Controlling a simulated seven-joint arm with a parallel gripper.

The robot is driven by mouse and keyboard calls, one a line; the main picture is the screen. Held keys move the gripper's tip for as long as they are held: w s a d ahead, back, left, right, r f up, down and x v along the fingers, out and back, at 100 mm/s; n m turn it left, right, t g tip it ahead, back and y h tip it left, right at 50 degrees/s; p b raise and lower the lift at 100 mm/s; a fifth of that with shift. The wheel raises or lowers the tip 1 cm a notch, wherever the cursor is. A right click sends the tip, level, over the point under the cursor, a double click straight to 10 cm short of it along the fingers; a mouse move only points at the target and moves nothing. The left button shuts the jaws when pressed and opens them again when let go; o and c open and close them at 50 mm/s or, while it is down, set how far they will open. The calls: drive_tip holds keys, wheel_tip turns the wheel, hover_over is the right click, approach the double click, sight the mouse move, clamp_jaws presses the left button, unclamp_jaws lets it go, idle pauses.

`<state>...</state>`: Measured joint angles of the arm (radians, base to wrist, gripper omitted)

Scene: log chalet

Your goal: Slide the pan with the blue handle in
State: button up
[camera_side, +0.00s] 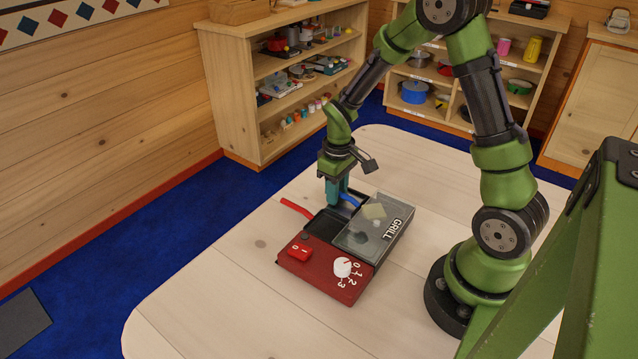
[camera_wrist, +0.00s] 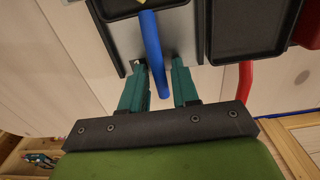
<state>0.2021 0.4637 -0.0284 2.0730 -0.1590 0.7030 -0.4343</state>
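The grill (camera_side: 350,272) stands on the pale table, with a red control panel at its front. The blue handle (camera_side: 347,199) sticks out at the back of the grill; it also shows in the wrist view (camera_wrist: 153,50). Its dark pan (camera_wrist: 118,8) shows only at the top edge of the wrist view and is mostly hidden in the side view. My gripper (camera_side: 337,200) is low behind the grill. In the wrist view its teal fingers (camera_wrist: 159,72) stand on either side of the blue handle, with gaps. It is open around the handle and holds nothing.
A second dark pan (camera_side: 324,224) with a red handle (camera_side: 297,208) sits beside it, close to my gripper. A glass-like top marked GRILL (camera_side: 378,232) has a yellowish piece (camera_side: 374,211) on or under it. The table (camera_side: 220,270) is otherwise clear. Shelves stand beyond.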

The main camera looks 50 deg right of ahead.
clamp_jaws()
drive_tip(key=shift+s, duration=0.15)
drive_tip(key=shift+s+d, duration=0.1)
drive_tip(key=shift+s, duration=1.1)
drive_tip(key=shift+o, duration=1.2)
unclamp_jaws()
drive_tip(key=shift+r, duration=0.15)
drive_tip(key=shift+r, duration=2.85)
